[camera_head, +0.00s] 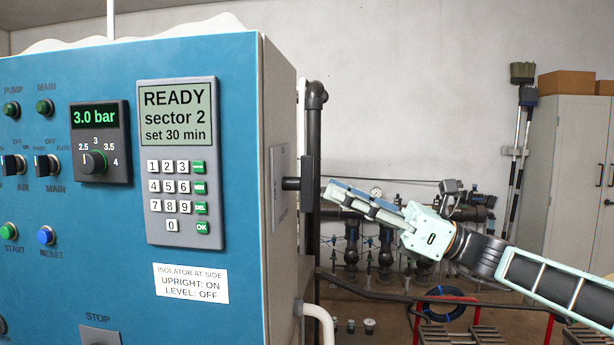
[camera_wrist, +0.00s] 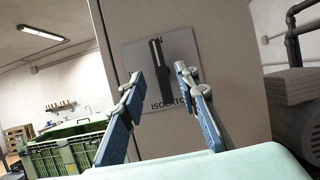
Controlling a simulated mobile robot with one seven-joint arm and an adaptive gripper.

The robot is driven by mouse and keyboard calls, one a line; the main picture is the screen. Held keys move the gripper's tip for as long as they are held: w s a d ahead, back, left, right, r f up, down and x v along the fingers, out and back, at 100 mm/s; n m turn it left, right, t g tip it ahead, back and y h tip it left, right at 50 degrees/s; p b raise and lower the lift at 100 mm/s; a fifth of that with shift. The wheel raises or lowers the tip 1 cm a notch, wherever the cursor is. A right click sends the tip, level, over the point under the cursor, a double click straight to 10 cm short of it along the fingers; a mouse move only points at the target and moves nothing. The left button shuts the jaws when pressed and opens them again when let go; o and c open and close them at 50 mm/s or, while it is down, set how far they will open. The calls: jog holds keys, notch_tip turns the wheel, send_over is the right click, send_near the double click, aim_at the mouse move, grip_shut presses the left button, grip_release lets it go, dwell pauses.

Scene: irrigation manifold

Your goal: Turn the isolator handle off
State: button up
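The isolator handle (camera_head: 306,184) is a dark bar standing out from the side of the blue control cabinet (camera_head: 235,95). In the wrist view the handle (camera_wrist: 157,68) is upright on a grey plate (camera_wrist: 132,52) lettered "ISOLATO…", the rest hidden by a finger. My gripper (camera_head: 332,192) is to the right of the handle and points at it, with a small gap in the head view. In the wrist view my gripper (camera_wrist: 159,72) is open, and the handle shows between the two blue fingers. Nothing is held.
A cabinet label (camera_head: 191,283) reads upright on, level off. The display (camera_head: 177,115) reads READY, sector 2. A dark vertical pipe (camera_head: 315,130) stands behind the handle. Pipework and valves (camera_head: 372,245) lie behind my arm. A green crate (camera_wrist: 65,155) stands at left in the wrist view.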

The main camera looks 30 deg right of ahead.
aim_at(307, 212)
jog(key=p+x, duration=0.1)
jog(key=x, duration=0.5)
jog(key=shift+w+a, duration=0.2)
grip_shut()
